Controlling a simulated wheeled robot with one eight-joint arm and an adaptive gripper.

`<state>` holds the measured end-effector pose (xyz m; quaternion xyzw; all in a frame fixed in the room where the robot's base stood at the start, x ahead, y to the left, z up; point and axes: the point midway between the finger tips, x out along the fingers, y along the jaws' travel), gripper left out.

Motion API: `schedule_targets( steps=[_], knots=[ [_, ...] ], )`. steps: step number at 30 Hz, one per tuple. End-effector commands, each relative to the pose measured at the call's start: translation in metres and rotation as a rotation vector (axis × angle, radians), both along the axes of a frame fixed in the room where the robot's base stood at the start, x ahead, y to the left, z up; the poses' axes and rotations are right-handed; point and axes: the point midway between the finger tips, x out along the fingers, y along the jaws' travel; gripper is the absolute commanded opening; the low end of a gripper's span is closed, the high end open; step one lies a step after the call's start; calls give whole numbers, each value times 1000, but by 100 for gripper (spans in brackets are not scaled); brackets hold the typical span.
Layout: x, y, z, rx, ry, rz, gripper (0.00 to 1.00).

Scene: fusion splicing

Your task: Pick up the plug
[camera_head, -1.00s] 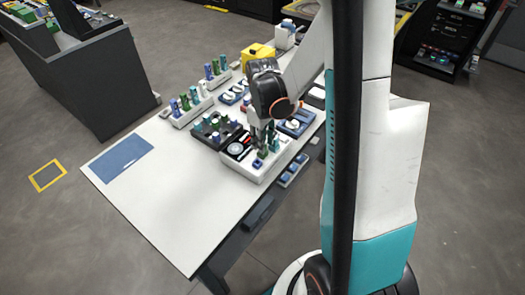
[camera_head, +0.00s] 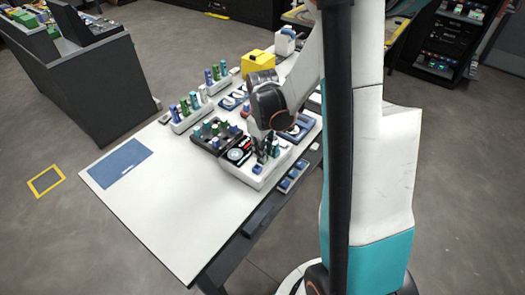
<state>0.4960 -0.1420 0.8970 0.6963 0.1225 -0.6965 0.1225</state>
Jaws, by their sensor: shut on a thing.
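My gripper (camera_head: 262,149) points down over the white tray (camera_head: 243,177) near the table's right edge. It is shut on a small dark green plug (camera_head: 262,158), which is mostly hidden by the fingers. The plug's lower end is at the tray; I cannot tell whether it is clear of its seat. A teal plug (camera_head: 275,149) stands just right of my gripper, and a blue plug (camera_head: 257,169) sits just in front of it.
A black tray (camera_head: 204,141) with green and teal pieces lies behind the white tray. White racks of coloured cylinders (camera_head: 192,104) stand farther back, near a yellow box (camera_head: 257,62). A blue mat (camera_head: 121,160) lies at left. The table's front (camera_head: 178,225) is clear.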

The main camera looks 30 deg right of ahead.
Motion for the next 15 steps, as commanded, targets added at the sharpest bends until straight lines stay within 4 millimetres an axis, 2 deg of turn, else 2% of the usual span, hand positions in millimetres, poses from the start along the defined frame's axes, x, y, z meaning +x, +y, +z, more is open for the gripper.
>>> schedule_targets(
  steps=[5,8,15],
  knots=[
    [0,0,21,0,0,0,2],
    [0,0,40,0,0,0,2],
    [-1,0,107,0,0,0,2]
  ],
)
